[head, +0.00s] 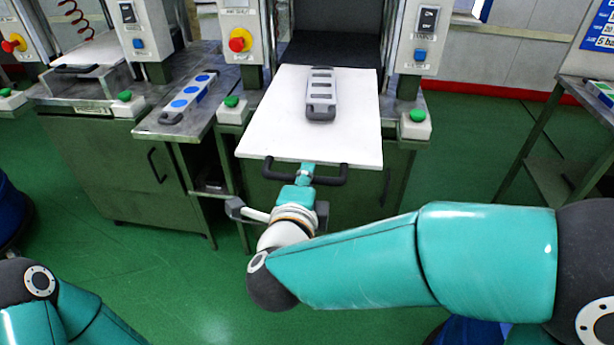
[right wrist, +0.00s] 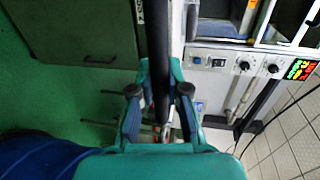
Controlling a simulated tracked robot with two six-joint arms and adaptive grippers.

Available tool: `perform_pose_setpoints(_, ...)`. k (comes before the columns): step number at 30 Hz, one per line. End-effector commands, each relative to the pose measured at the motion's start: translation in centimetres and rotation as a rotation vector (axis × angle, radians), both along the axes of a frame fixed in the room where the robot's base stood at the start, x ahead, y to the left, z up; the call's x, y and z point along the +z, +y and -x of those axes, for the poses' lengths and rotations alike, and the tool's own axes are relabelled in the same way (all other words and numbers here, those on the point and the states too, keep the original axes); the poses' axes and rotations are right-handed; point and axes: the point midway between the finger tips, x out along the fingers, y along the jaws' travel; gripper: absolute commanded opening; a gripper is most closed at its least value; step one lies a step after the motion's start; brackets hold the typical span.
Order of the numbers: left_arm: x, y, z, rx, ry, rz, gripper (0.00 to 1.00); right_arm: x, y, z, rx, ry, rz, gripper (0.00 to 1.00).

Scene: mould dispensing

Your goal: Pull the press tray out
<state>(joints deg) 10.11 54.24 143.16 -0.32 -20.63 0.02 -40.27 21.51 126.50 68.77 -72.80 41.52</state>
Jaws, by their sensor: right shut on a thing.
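The white press tray (head: 348,128) sticks out from the press opening towards me, lying flat. A grey mould (head: 320,93) with dark slots and dark ends lies on it, towards the back. A black handle bar (head: 331,181) runs along the tray's front edge. My right gripper (head: 306,174) is shut on the middle of this handle. In the right wrist view, the dark bar (right wrist: 157,45) runs between the two fingers of the right gripper (right wrist: 160,88). My left arm shows only at the lower left of the head view; its gripper is out of view.
Press posts with a red emergency button (head: 240,40) and green buttons (head: 417,116) flank the tray. A side stand at left holds a mould with blue discs (head: 187,92). The green floor (head: 170,290) in front is clear apart from my arms.

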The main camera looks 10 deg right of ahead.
Motion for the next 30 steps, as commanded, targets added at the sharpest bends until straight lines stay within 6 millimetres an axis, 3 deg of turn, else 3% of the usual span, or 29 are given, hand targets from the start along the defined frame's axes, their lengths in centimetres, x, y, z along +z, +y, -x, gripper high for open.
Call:
perform_pose_setpoints(4,-0.1,0.0,0.0,0.000,0.000,0.000,0.00,-0.6,0.6,0.2,0.020,0.017,0.002,0.00)
perform_pose_setpoints(5,-0.1,0.0,0.0,0.000,0.000,0.000,0.00,-0.7,0.6,0.2,0.019,0.017,0.003,0.20)
perform_pose_setpoints(9,0.0,0.0,0.0,0.000,0.000,0.000,0.00,-0.6,0.5,0.2,0.016,0.015,0.002,0.41)
perform_pose_setpoints(20,0.0,0.0,0.0,0.000,0.000,0.000,0.00,-0.3,0.4,0.4,0.010,0.009,-0.001,0.41)
perform_pose_setpoints(30,0.0,0.0,0.0,0.000,0.000,0.000,0.00,0.7,2.0,4.8,0.015,0.009,0.000,0.41)
